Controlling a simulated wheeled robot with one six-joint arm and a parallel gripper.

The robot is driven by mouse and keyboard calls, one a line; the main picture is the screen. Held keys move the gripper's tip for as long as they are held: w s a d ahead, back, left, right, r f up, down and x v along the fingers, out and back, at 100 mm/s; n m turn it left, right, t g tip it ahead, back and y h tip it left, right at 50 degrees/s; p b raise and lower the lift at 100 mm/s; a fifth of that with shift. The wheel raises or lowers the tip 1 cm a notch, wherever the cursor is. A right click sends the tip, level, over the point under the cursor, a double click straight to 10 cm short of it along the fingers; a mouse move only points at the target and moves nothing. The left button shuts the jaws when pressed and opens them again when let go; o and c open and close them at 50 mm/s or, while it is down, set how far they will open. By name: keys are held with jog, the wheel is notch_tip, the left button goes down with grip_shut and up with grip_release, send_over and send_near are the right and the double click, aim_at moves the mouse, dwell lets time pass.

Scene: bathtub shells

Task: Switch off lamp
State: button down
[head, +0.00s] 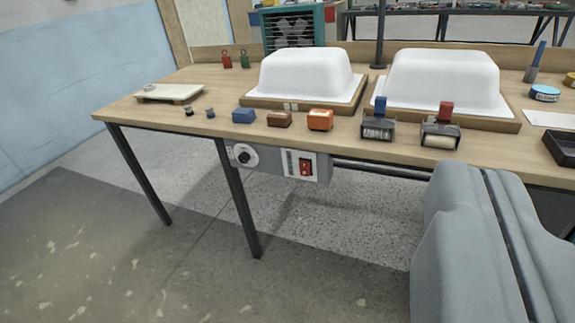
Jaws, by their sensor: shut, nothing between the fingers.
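A grey control box (270,163) hangs under the front edge of the wooden table. It carries a red rocker switch (306,167) on a white plate and a round dial (243,156) at its left end. A dark upright post (380,35) stands on a base at the table's back; its top is out of view, and I cannot tell whether it belongs to the lamp. No lamp head or light shows. My gripper (483,172) is at the lower right, its grey halves together, shut and empty. In the picture it is right of and below the switch.
The table (225,85) bears two white tub shells (305,75) (443,82), rollers (440,135), small coloured blocks (320,119) and a pale board (168,93). Dark table legs (240,200) stand left of the switch. The floor (330,260) before the box is clear.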

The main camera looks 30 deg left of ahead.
aim_at(306, 174)
jog(key=w+a+f+m+y, duration=0.1)
jog(key=w+a+f+m, duration=0.5)
jog(key=w, duration=0.6)
jog(key=w+a+f+m+y, duration=0.1)
jog(key=w+a+f+m, duration=0.2)
jog(key=w+a+f, duration=0.7)
jog(key=w+a+f+m+h, duration=0.1)
jog(key=w+a+f+m, duration=0.1)
jog(key=f, duration=0.6)
jog(key=w+a+f+m, duration=0.3)
jog(key=w+a+f, duration=0.1)
jog(key=f, duration=0.4)
jog(key=w+a+f+m+g+h, duration=0.1)
jog(key=w+a+f+m, duration=0.2)
jog(key=f, duration=0.4)
jog(key=shift+w+a+f+h, duration=0.2)
jog(key=shift+w+f+h, duration=0.15)
jog(key=shift+w, duration=0.2)
jog(key=w, duration=0.4)
jog(key=w+f, duration=0.1)
jog(key=w, duration=0.4)
jog(key=w+f, duration=0.1)
jog(key=w, duration=0.4)
